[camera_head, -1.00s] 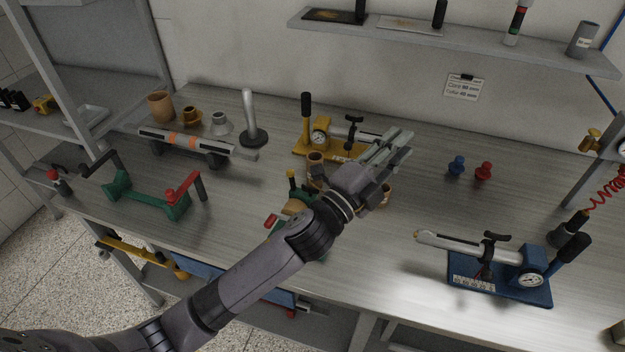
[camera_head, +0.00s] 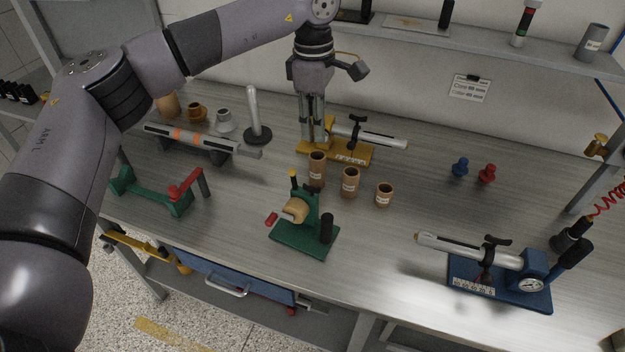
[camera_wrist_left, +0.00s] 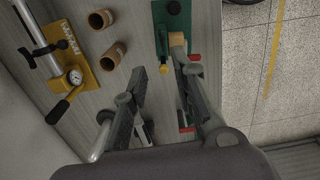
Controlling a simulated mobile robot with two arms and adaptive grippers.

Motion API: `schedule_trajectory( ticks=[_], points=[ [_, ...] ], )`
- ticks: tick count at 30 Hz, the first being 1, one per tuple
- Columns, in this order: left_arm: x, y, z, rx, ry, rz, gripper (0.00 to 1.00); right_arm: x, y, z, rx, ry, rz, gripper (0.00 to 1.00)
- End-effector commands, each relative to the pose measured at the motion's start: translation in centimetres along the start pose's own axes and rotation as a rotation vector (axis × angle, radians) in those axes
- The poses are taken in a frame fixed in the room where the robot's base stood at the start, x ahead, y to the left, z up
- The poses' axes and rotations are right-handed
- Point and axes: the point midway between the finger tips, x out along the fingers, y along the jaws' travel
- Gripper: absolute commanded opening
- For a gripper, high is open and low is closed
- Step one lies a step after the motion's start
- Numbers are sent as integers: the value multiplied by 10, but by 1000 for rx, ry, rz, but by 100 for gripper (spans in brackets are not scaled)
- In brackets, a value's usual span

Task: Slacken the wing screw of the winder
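A green stand (camera_head: 305,238) with a tan roll (camera_head: 295,209), a yellow-topped screw (camera_head: 293,178), a red grip (camera_head: 272,219) and a black post is near the bench's front; it seems to be the winder. The stand also shows at the top of the left wrist view (camera_wrist_left: 172,14), with the yellow screw top (camera_wrist_left: 193,69). My left gripper (camera_head: 313,138) points down behind the stand, in front of part of a yellow-based device (camera_head: 345,154). Its fingers are apart and nothing shows between them. My right gripper is out of view.
Several tan cups (camera_head: 350,181) stand between the winder and the yellow-based device. A green frame with a red crank (camera_head: 180,187) stands left. A grey post (camera_head: 254,115) stands behind. A blue-based device (camera_head: 500,283) is at right.

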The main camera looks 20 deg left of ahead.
Motion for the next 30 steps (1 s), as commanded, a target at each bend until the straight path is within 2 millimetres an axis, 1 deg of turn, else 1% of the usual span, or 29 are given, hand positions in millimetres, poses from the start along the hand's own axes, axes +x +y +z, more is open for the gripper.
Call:
schedule_trajectory(
  ticks=[1,3,5,8,24,27,30],
  points=[
    [-4,1,-8,-5,26,1,25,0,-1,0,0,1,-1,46],
    [-4,1,-13,-8,42,-1,25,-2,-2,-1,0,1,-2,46],
    [1,0,-14,-8,44,-3,25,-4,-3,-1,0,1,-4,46],
    [16,0,-14,-8,42,-5,25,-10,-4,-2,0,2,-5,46],
    [129,-1,-16,-8,38,-5,25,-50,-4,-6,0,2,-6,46],
    [146,-1,-16,-7,38,-4,25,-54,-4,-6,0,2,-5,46],
    [157,0,-17,-8,37,-3,25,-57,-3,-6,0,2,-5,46]
  ],
)
